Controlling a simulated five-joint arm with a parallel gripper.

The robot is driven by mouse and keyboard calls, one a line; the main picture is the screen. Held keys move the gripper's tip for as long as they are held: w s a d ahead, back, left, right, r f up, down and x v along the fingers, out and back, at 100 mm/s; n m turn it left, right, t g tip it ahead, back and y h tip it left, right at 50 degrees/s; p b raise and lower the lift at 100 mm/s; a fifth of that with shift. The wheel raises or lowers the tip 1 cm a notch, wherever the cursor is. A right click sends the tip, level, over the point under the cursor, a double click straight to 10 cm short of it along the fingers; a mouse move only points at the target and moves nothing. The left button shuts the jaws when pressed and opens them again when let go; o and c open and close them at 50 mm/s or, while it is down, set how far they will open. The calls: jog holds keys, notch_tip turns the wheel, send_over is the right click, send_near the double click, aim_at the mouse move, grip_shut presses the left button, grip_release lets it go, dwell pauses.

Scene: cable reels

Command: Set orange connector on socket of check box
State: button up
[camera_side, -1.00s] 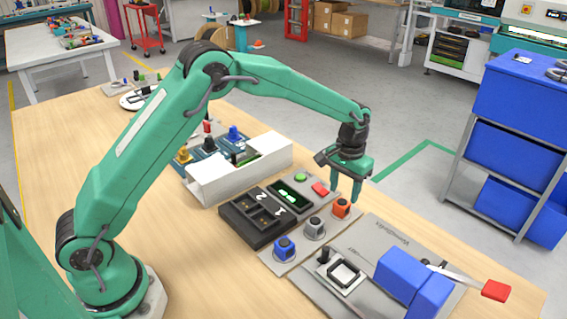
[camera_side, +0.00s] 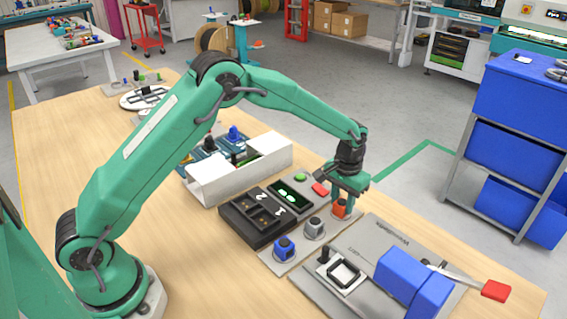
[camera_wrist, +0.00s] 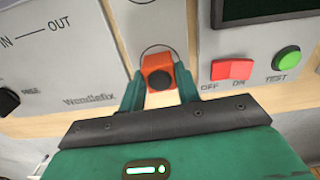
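The orange connector (camera_side: 340,210) stands on its round spot on the grey strip, at the strip's far right end. In the wrist view, the orange connector (camera_wrist: 159,72) is between the fingers. My gripper (camera_side: 343,203) is lowered around it, one finger at each side; the wrist view shows the fingers (camera_wrist: 160,84) very close to its sides, but firm contact is unclear. The check box (camera_side: 313,197) has a green display, a red switch and a green button. A black block (camera_side: 245,226) with two sockets marked 1 and 2 adjoins it.
Grey (camera_side: 314,229) and blue (camera_side: 284,249) connectors stand on the same strip. A grey fixture plate (camera_side: 381,239) with a blue block (camera_side: 401,275) and red-handled lever (camera_side: 494,291) lies to the right. A white box (camera_side: 216,184) stands behind the black block.

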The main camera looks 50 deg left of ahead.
aim_at(339, 201)
jog(key=c, duration=0.4)
jog(key=shift+r, duration=3.8)
jog(key=shift+s+a+r, duration=0.1)
jog(key=shift+s+a, duration=0.2)
jog(key=shift+s, duration=0.05)
jog(key=s+a, duration=0.4)
jog(key=s, duration=0.5)
jog(key=s+a+r, duration=0.1)
jog(key=s+a, duration=0.4)
jog(key=s, duration=0.3)
jog(key=shift+s+m, duration=0.3)
jog(key=shift+s, duration=0.1)
